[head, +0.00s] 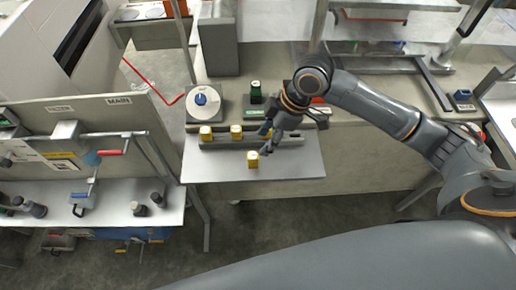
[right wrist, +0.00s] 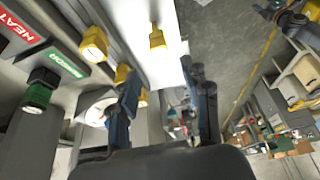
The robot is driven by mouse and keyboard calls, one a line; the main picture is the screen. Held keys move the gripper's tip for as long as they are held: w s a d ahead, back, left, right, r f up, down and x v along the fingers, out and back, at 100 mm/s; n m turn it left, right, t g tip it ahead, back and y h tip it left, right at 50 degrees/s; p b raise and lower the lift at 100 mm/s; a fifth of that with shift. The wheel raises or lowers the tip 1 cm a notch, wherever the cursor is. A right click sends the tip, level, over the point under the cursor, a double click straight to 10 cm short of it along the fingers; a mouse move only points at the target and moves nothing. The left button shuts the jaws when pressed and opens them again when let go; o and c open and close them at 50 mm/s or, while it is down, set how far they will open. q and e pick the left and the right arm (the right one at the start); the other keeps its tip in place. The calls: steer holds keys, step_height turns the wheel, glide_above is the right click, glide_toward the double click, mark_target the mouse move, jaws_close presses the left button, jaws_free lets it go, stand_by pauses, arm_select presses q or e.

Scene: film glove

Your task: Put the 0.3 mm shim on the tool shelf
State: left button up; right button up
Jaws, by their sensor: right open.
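My right gripper (head: 266,141) is open and empty, reaching over the pale shelf (head: 300,165) from the right. A yellow piece (head: 253,159) stands alone near the shelf's middle, just in front of the fingers. Other yellow pieces (head: 205,132) (head: 236,130) stand in the grey rail behind, and another is partly hidden by the gripper. In the right wrist view, the open fingers (right wrist: 168,98) point toward the shelf. The lone yellow piece (right wrist: 157,38) shows beyond them. No thickness marking is legible, so I cannot tell which piece is the 0.3 mm shim. My left gripper is out of view.
A white disc (head: 205,102) with a blue knob and a green-topped dark piece (head: 256,92) stand behind the rail. A bench (head: 100,195) with a MAIN-labelled panel (head: 118,100) is at left. The shelf's front half is mostly clear, with floor beyond its edge.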

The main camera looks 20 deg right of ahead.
steer(key=shift+v, duration=1.35)
